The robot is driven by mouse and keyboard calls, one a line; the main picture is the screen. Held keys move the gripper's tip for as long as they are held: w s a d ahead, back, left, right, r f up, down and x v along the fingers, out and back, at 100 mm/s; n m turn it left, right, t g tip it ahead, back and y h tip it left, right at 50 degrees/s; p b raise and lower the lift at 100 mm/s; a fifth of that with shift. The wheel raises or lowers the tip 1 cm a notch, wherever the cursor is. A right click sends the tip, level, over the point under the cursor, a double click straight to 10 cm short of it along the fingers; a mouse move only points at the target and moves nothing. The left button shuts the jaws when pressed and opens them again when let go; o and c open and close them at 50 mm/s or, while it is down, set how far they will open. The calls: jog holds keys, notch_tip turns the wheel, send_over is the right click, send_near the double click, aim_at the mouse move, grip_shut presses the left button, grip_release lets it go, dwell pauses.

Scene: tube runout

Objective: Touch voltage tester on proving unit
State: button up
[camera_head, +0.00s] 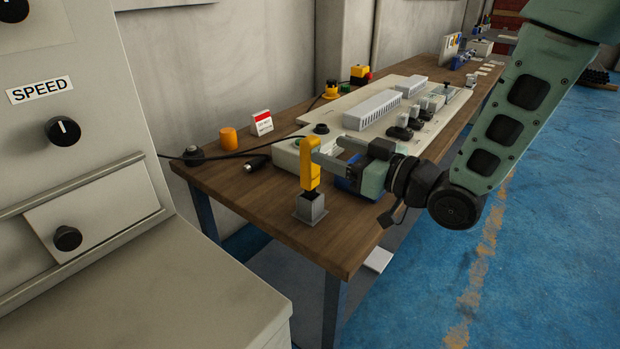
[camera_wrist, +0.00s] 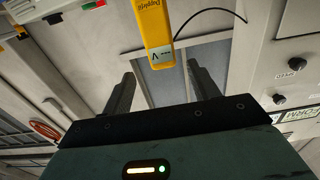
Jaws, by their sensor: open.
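The yellow voltage tester (camera_head: 313,180) stands upright in a small grey block holder (camera_head: 310,208) at the table's near corner. In the wrist view the tester (camera_wrist: 154,28) shows ahead of my fingers, roughly between the fingertips across the picture. My gripper (camera_head: 328,150) is open, reaching from the right with its fingers toward the tester's upper part. One finger overlaps the tester's right edge in the head view; I cannot tell whether it touches. My open gripper also shows in the wrist view (camera_wrist: 161,72). I cannot tell which object is the proving unit.
The wooden table (camera_head: 262,205) also holds an orange cylinder (camera_head: 228,138), a red-and-white sign (camera_head: 261,123), a black connector (camera_head: 257,163) and a long pale panel (camera_head: 365,137) with switches behind my gripper. A grey cabinet (camera_head: 75,130) stands at left. Blue floor (camera_head: 560,230) is clear at right.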

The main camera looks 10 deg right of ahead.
jog(key=p+x, duration=0.1)
jog(key=x, duration=0.7)
jog(key=shift+a, duration=0.15)
jog(key=shift+s, duration=0.15)
grip_shut()
